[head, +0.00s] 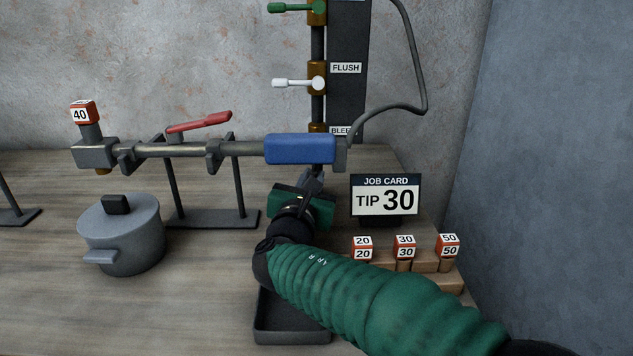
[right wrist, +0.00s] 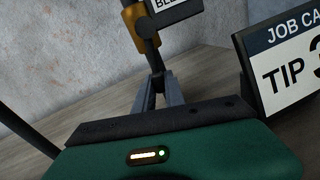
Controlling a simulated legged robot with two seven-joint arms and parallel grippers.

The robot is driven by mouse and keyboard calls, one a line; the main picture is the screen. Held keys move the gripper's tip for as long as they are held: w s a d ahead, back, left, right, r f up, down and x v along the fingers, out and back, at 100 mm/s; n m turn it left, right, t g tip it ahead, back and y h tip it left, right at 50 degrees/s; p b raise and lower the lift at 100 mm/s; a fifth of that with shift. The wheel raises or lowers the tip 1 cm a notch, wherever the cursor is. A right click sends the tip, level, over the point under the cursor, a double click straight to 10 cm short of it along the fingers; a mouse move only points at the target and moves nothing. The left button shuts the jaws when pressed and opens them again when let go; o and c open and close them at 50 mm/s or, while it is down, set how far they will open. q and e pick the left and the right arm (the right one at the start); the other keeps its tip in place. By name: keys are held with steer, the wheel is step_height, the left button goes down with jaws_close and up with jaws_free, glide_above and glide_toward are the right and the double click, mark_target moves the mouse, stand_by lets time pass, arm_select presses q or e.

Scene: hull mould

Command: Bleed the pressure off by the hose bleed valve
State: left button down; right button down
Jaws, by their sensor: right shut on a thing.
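The bleed valve has a brass body (right wrist: 143,32), a cut-off "BLE..." label and a dark handle (right wrist: 153,62) hanging down. In the head view its brass body (head: 317,127) shows just above the blue grip (head: 300,149) of the lance, which hides the rest. My right gripper (head: 314,184) is below the blue grip. In the right wrist view the gripper (right wrist: 156,90) is shut on the lower end of the dark handle. The grey hose (head: 425,85) loops from the board down to the lance's right end. My left gripper is not in view.
The lance with red lever (head: 198,122) and "40" tip (head: 84,112) rests on a stand. Above are white (head: 298,83) and green (head: 290,8) valve handles. A "TIP 30" card (head: 386,199), a tip rack (head: 432,268), a tray (head: 290,337) and a lidded pot (head: 122,235) stand nearby.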

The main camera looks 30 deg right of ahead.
steer(key=m, duration=0.1)
steer(key=w+a+m, duration=0.1)
steer(key=shift+a+r+m+b, duration=0.2)
steer(key=shift+a+m+b, duration=0.05)
steer(key=shift+m+b, duration=0.15)
steer(key=shift+w+a+r+m+y, duration=0.3)
steer(key=shift+a+m+y, duration=0.25)
steer(key=shift+m, duration=0.45)
steer(key=shift+r, duration=0.1)
steer(key=c, duration=1.4)
jaws_free()
